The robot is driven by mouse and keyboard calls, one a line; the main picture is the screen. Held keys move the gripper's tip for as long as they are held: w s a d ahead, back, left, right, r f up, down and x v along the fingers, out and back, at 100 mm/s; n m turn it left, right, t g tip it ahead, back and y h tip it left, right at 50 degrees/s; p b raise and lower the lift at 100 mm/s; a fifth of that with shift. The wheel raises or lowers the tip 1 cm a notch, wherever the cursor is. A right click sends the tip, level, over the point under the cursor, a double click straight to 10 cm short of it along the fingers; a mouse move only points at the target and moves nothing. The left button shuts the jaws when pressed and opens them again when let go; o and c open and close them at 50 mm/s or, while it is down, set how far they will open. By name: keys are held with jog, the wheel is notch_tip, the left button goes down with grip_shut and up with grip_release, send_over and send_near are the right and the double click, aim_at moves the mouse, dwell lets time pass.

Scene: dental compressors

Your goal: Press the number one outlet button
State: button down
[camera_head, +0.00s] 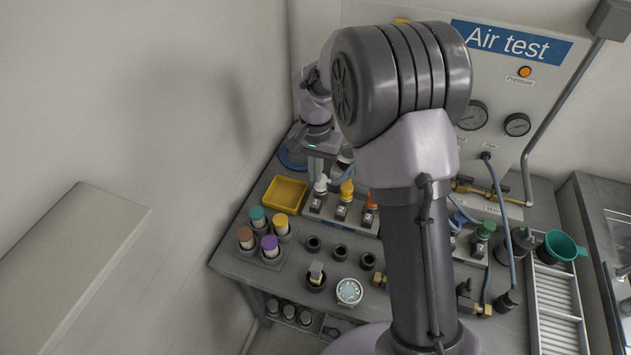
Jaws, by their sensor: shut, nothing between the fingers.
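A row of numbered outlet blocks stands at the back of the bench, with a white-topped one (320,186), a yellow-topped one (345,190) and an orange-topped one (370,203). A green-topped block (484,231) stands further right, past my arm, and my arm hides part of the row. My gripper (319,171) points down behind or just above the white-topped outlet. It is shut and empty. I cannot tell whether it touches the outlet.
A yellow tray (285,194) lies left of the outlets. Several capped containers (264,232) stand in front of it. A round gauge (349,291) sits near the front edge. The Air test panel (511,45) rises behind, and a hose (503,215) hangs at right.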

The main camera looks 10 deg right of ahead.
jog(key=shift+r+p, duration=0.35)
jog(key=shift+r, duration=1.35)
